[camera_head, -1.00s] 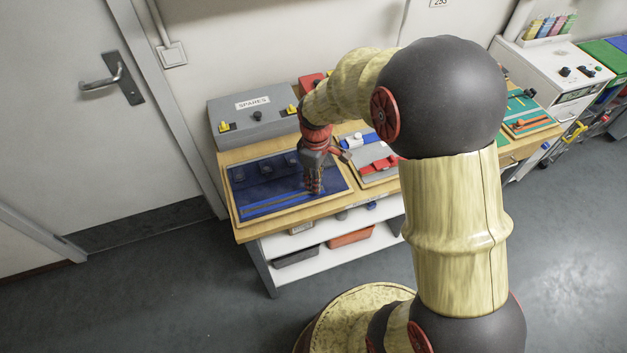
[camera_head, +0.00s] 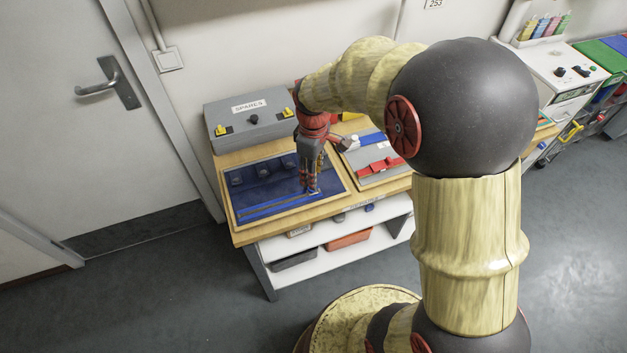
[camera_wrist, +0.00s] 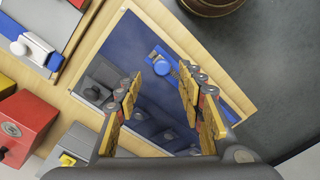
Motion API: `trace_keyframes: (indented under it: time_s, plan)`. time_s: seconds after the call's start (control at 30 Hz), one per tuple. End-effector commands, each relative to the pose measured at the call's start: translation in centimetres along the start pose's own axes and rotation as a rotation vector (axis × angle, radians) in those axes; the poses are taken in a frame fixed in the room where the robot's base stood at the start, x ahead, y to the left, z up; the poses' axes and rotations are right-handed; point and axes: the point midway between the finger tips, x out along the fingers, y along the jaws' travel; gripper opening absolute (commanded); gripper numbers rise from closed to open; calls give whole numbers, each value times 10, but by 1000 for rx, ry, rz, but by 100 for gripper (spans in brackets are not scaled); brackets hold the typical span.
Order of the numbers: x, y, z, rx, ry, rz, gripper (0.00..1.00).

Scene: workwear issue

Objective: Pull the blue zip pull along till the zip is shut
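The blue zip pull (camera_wrist: 162,66) is a round knob on a blue slider plate in the wrist view, near one end of the zip strip. The blue zip strip (camera_wrist: 236,113) runs from it behind my right-hand finger. It lies along the front edge of a dark blue panel (camera_head: 238,205) in a wooden frame on the bench. My gripper (camera_wrist: 160,76) is open, with the pull showing between and beyond its two fingertips. No contact with the pull shows. In the head view, my gripper (camera_head: 311,188) points down over the panel's right part and hides the pull.
Dark knobs (camera_wrist: 98,93) stand along the panel's back part. A grey SPARES box (camera_head: 248,118) with yellow catches is behind it. A grey board with a red strap (camera_head: 382,166) lies to the right. The floor in front of the bench is clear.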

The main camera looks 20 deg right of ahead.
Motion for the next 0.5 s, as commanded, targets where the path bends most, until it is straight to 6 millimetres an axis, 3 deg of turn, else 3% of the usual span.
trace_keyframes:
  time_s: [0.2, 0.5]
  plan:
    - [-43, 0, 0, 0, 2, 2, 39]
    - [-69, 0, 0, 0, 0, 0, 39]
